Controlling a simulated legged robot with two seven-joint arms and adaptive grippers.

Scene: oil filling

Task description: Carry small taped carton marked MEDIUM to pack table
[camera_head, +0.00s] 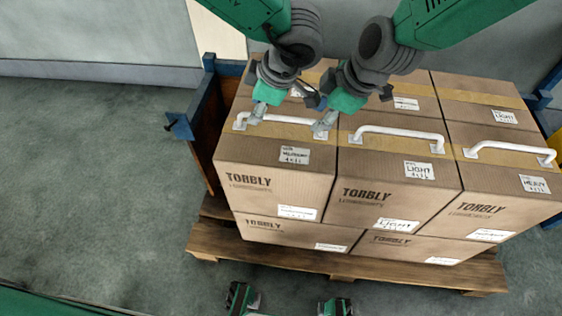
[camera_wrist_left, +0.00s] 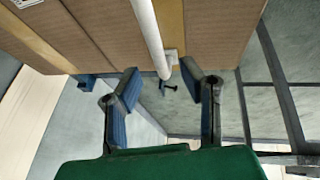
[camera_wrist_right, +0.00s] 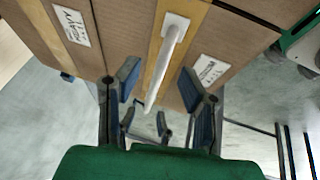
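The small taped carton (camera_head: 273,185) is the front-left one of the top layer, with a tan tape band across its top and a small label that seems to read MEDIUM (camera_head: 294,155). Its white handle (camera_head: 288,120) runs across the top. My left gripper (camera_head: 257,112) is above the handle's left end, and my right gripper (camera_head: 324,122) is above its right end. Both are open. In the left wrist view the handle (camera_wrist_left: 148,30) points down between the parted fingers (camera_wrist_left: 158,82). In the right wrist view the handle (camera_wrist_right: 166,60) lies between the parted fingers (camera_wrist_right: 159,83). Contact cannot be told.
A carton marked LIGHT (camera_head: 395,190) stands close against the right side, and one marked HEAVY (camera_head: 510,200) beyond it. More cartons stand behind and below, on a wooden pallet (camera_head: 300,262). A rusty blue-cornered frame (camera_head: 207,115) stands at left. Open floor (camera_head: 90,170) lies left.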

